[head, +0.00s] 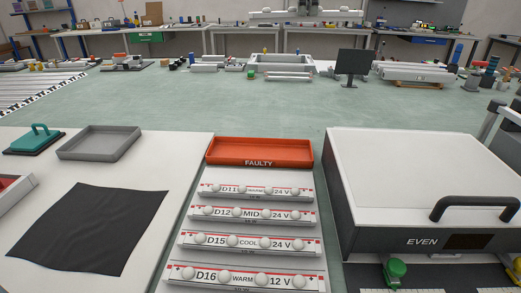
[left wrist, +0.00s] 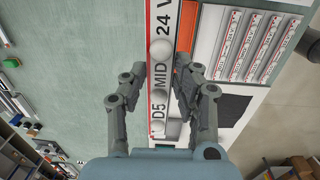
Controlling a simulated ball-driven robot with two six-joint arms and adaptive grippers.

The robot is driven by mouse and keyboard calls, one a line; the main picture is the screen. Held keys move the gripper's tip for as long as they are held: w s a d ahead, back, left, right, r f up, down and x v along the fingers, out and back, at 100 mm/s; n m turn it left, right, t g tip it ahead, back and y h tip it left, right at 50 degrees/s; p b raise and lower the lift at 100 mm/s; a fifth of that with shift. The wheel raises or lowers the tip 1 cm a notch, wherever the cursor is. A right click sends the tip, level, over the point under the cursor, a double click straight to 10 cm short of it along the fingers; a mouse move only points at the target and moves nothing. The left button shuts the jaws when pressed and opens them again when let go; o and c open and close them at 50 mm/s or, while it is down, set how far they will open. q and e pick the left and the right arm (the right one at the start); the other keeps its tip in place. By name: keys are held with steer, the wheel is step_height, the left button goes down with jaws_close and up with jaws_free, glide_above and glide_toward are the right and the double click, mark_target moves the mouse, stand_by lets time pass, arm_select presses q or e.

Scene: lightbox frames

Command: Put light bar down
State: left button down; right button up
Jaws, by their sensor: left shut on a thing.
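In the left wrist view my left gripper (left wrist: 160,78) is shut on a white light bar (left wrist: 163,28) with a red edge stripe and round white bulbs. Its label reads D5 MID 24 V. The bar runs lengthwise between the fingers, above the table and floor. Neither gripper nor this bar shows clearly in the head view. Several similar bars lie in a row on the table, including D12 MID 24 V (head: 252,215), D15 COOL 24 V (head: 250,242) and D16 WARM 12 V (head: 245,277). An orange tray marked FAULTY (head: 260,162) sits behind them and looks empty.
A large white-topped box marked EVEN (head: 422,242) with a black handle (head: 475,205) stands right of the bars. Left are a black cloth (head: 90,228), an empty grey tray (head: 100,143) and a green-handled tool (head: 35,138). White table shows bare between cloth and bars.

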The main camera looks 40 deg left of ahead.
arm_select(q)
step_height(320, 180, down, 25)
steer(key=w+b, duration=0.1)
steer(key=b, duration=1.8)
arm_select(e)
steer(key=s+f, duration=0.2)
steer(key=f, duration=0.8)
steer(key=s+f, duration=0.2)
steer(key=f, duration=0.8)
arm_select(q)
steer(key=shift+g, duration=0.4)
steer(key=s+a+f+p, duration=0.1)
steer(key=s+f+p, duration=0.1)
steer(key=p, duration=0.3)
steer(key=s+a+f+p, duration=0.2)
steer(key=s+p, duration=0.3)
steer(key=s+a+f+p, duration=0.2)
steer(key=s+p, duration=0.1)
steer(key=p, duration=0.2)
steer(key=shift+s+f, duration=0.15)
steer(key=shift+s, duration=0.05)
steer(key=shift+s+f, duration=0.1)
steer(key=shift+f, duration=0.05)
step_height(320, 180, down, 4)
steer(key=shift+f+b, duration=0.1)
steer(key=shift+b, duration=0.2)
arm_select(e)
steer(key=w+r, duration=0.3)
steer(key=r, duration=1.2)
steer(key=shift+w, duration=0.35)
